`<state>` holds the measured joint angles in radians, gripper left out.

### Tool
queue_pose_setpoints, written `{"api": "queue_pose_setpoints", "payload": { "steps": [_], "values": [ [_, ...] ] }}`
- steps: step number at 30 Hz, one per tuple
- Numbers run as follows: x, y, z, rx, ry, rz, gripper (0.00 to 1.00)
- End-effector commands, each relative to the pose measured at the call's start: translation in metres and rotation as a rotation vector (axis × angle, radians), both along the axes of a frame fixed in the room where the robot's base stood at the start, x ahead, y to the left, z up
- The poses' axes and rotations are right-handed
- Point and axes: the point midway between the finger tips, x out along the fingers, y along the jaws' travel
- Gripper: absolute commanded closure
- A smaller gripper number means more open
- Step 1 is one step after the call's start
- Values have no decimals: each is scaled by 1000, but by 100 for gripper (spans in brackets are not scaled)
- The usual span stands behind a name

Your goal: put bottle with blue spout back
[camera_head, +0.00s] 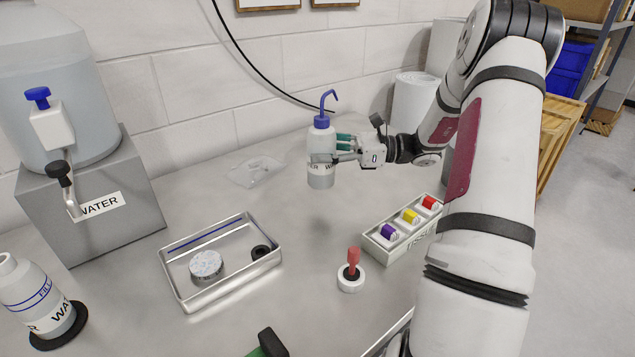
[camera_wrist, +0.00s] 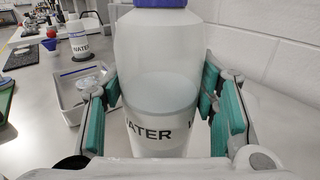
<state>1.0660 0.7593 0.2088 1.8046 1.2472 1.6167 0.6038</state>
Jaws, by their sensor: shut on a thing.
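The bottle with the blue spout (camera_head: 321,150) is white and translucent, with a blue cap, a bent blue tube and a WATER label. My gripper (camera_head: 338,152) is shut on it from the right, with teal finger pads on its sides. The bottle is upright and seems to be held above the table. In the wrist view the bottle (camera_wrist: 158,80) fills the middle, with a pad on each side and some liquid inside; its spout is out of that view. A second WATER bottle (camera_head: 35,300), without a spout, stands on a black round base (camera_head: 72,335) at lower left.
A metal tray (camera_head: 180,294) holds a round tin (camera_head: 206,267) and a black ring. A clear flat piece (camera_head: 255,170) lies behind it. A red-handled stamp (camera_head: 352,272) and a box of coloured items (camera_head: 405,228) stand right. A water tank (camera_head: 55,90) stands left.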

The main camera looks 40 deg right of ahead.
Motion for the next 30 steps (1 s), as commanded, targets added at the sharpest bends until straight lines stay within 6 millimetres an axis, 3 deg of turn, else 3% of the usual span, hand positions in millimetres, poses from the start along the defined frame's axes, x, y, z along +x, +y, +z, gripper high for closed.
{"api": "queue_pose_setpoints", "payload": {
  "steps": [3,11,17,29,30],
  "values": [
    [0,0,-19,3,0,0,57],
    [0,0,-38,1,-1,1,57],
    [0,0,-64,2,-1,1,57],
    [0,0,-69,0,-2,1,57],
    [0,0,-69,-1,-2,0,38]
  ]
}}
